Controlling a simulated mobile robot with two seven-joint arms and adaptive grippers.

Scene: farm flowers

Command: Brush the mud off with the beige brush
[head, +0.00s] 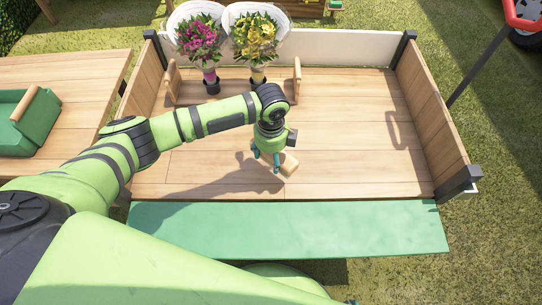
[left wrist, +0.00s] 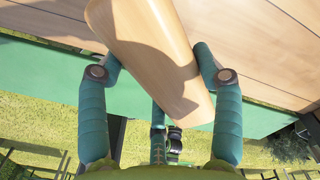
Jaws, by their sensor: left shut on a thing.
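My left gripper (head: 266,160) is over the middle of the wooden cart bed (head: 345,120), near its front edge. It is shut on a smooth beige block-like thing, which I take for the beige brush (head: 289,163). No bristles show in either view. I cannot make out any mud on the surfaces in view. I cannot tell whether the brush touches the boards. My right gripper is not in view.
Pink flowers (head: 198,40) and yellow flowers (head: 255,42) stand in a rack at the back left. Wooden sides (head: 432,120) edge the bed; a green ledge (head: 290,230) runs along its front. The bed's right half is clear.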

